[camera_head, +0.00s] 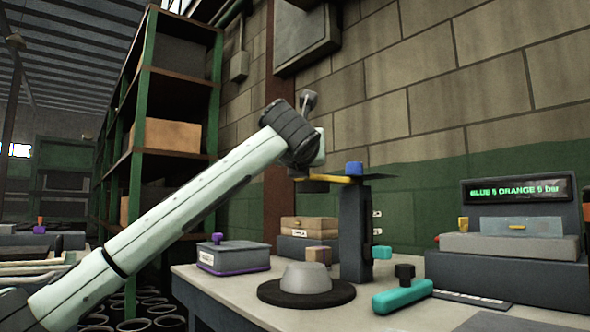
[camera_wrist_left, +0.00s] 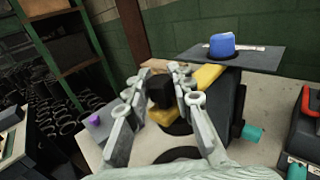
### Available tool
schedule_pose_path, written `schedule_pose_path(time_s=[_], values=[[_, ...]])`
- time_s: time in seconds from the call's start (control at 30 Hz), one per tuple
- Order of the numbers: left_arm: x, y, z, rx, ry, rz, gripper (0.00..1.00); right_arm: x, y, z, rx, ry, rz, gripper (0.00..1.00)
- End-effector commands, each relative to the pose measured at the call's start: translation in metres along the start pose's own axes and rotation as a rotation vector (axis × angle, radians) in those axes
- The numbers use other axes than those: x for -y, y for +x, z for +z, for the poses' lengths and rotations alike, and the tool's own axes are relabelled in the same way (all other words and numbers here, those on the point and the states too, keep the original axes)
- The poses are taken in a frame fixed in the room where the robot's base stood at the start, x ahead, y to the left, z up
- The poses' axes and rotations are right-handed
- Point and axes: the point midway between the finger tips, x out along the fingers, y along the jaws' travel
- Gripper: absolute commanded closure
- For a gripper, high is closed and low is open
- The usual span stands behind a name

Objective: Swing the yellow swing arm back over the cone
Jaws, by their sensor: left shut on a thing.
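The yellow swing arm (camera_head: 335,178) reaches left from the top of a dark post (camera_head: 352,235) with a blue cap (camera_head: 354,168). In the left wrist view the yellow arm (camera_wrist_left: 207,76) ends at a black knob (camera_wrist_left: 160,92). My left gripper (camera_wrist_left: 157,84) is shut on this knob, one finger on each side. In the head view my left gripper (camera_head: 313,170) is high above the bench, and the arm's end appears above the grey cone (camera_head: 306,277). Depth is hard to judge. The cone stands on a black disc (camera_head: 270,292). My right gripper is not in view.
A purple-trimmed box (camera_head: 234,257) stands left of the cone. A teal handle (camera_head: 402,296) lies at right front. A display console (camera_head: 520,200) stands at far right. Wooden blocks (camera_head: 309,224) are behind the cone. A shelf rack (camera_head: 175,110) stands at back left.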

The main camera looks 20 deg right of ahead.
Motion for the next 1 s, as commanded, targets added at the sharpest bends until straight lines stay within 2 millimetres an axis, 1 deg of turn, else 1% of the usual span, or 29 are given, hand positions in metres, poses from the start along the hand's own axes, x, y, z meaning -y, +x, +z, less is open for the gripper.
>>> schedule_pose_path(time_s=[0.03,0.2,0.57,0.6,0.77,0.8,1.0], values=[[0.0012,0.0001,-0.0029,-0.005,0.001,0.006,1.00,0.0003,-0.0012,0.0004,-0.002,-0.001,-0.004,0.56],[0.0056,-0.0002,-0.0031,-0.007,0.001,0.008,1.00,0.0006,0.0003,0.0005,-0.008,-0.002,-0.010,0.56],[0.0084,-0.0008,-0.0039,-0.009,0.001,0.004,1.00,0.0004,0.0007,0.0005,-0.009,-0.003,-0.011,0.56],[0.0086,-0.0008,-0.0040,-0.009,0.001,0.004,0.76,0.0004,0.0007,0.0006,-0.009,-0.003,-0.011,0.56],[0.0083,-0.0009,-0.0030,-0.007,0.000,0.004,0.56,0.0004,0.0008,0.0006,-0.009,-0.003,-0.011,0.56],[0.0081,-0.0009,-0.0027,-0.006,0.000,0.004,0.54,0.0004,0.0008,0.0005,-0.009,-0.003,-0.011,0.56],[0.0074,-0.0007,-0.0013,-0.004,0.000,0.005,0.54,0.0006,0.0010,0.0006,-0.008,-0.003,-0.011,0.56]])
